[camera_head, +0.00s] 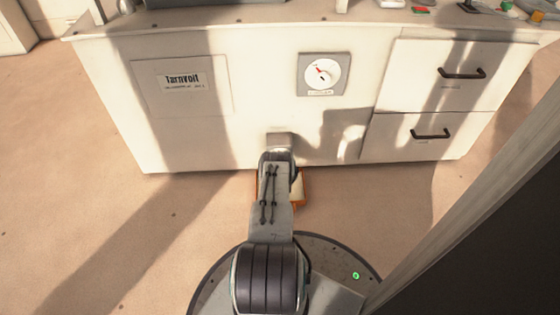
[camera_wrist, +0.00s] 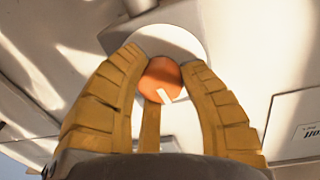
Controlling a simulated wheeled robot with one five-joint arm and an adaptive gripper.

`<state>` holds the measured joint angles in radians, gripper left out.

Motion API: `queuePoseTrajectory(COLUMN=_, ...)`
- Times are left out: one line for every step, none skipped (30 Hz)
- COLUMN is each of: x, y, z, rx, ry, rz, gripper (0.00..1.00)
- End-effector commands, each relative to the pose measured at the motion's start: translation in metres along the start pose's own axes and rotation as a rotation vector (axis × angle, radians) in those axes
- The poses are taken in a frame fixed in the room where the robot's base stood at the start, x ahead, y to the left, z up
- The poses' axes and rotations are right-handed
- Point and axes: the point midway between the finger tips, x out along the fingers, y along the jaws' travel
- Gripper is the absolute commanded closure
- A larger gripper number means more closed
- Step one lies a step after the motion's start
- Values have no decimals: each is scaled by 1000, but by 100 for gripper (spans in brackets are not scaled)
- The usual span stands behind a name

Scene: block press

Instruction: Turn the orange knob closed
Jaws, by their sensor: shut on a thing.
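In the wrist view, the round orange knob (camera_wrist: 160,76) sits in front of a pale round plate (camera_wrist: 184,45) on the white cabinet face. A short white mark shows on the knob's lower right part. My gripper (camera_wrist: 163,64) has its two yellow ribbed fingers on either side of the knob, shut on it. A narrow yellow strip runs below the knob between the fingers. In the head view, my arm reaches to the cabinet front and hides the knob and the fingers.
The white cabinet (camera_head: 270,75) bears a dial gauge (camera_head: 323,74) with a red needle, a Tarnvolt label panel (camera_head: 181,84) and two drawers with dark handles (camera_head: 462,73). An orange-edged thing (camera_head: 301,188) lies low, partly behind my arm. Floor is clear at left.

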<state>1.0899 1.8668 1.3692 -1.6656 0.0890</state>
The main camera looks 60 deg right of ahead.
Motion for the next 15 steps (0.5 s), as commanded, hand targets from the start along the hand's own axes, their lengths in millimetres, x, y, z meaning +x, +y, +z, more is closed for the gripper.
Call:
queuePoseTrajectory(x=1, y=0, z=0, rx=-2, ry=0, rz=1, gripper=94)
queuePoseTrajectory(x=1, y=0, z=0, rx=-5, ry=0, rz=1, gripper=94)
queuePoseTrajectory(x=1, y=0, z=0, rx=-11, ry=0, rz=1, gripper=94)
queuePoseTrajectory(x=1, y=0, z=0, rx=-17, ry=1, rz=1, gripper=94)
queuePoseTrajectory(x=1, y=0, z=0, rx=-24, ry=2, rz=1, gripper=94)
queuePoseTrajectory(x=1, y=1, z=0, rx=-39, ry=3, rz=1, gripper=94)
queuePoseTrajectory(x=1, y=1, z=0, rx=-51, ry=4, rz=1, gripper=94)
queuePoseTrajectory(x=1, y=1, z=0, rx=-65, ry=6, rz=1, gripper=94)
queuePoseTrajectory(x=1, y=1, z=0, rx=-87, ry=8, rz=1, gripper=94)
queuePoseTrajectory(x=1, y=1, z=0, rx=-106, ry=9, rz=1, gripper=94)
queuePoseTrajectory(x=1, y=1, z=0, rx=-125, ry=11, rz=1, gripper=94)
queuePoseTrajectory(x=1, y=1, z=0, rx=-153, ry=13, rz=1, gripper=94)
queuePoseTrajectory(x=1, y=1, z=0, rx=-176, ry=15, rz=1, gripper=94)
queuePoseTrajectory(x=1, y=1, z=0, rx=-197, ry=17, rz=1, gripper=94)
queuePoseTrajectory(x=2, y=1, z=0, rx=-227, ry=20, rz=2, gripper=94)
